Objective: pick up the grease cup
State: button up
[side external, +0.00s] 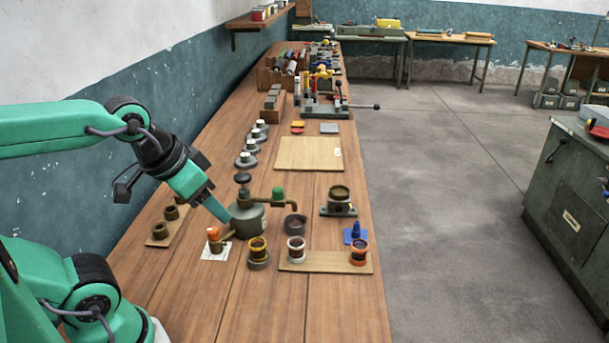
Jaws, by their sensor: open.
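Several small cups stand near the front of the wooden bench, and I cannot tell for certain which is the grease cup. A plain dark cup (295,225) stands right of a grey-green pot (248,219) with a black knob. A yellow-banded cup (257,249) sits on a round grey base. A white-banded cup (296,249) and an orange-banded cup (358,251) stand on a thin wooden board (325,263). A wider olive cup (340,198) sits on a dark green block. My gripper (217,205) is open, tilted down, just left of the pot, apart from these cups.
An orange-topped fitting (213,236) stands on a white card beside the pot. A small blue part (355,234) stands behind the orange-banded cup. A bare wooden panel (308,153) lies farther back.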

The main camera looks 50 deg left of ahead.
jog(key=shift+o, duration=0.7)
jog(key=shift+w, duration=0.1)
jog(key=m+g, duration=0.1)
jog(key=g, duration=0.4)
send_over(257, 242)
jog(key=f, duration=1.3)
jog(key=shift+s+d+f, duration=0.2)
jog(key=shift+d+f, duration=0.15)
jog(key=shift+w+a+f+g, duration=0.2)
jog(key=shift+f+g, duration=0.1)
jog(key=shift+f, duration=1.5)
jog(key=shift+f, duration=0.1)
jog(key=shift+a+f, duration=0.1)
jog(key=shift+f, duration=2.4)
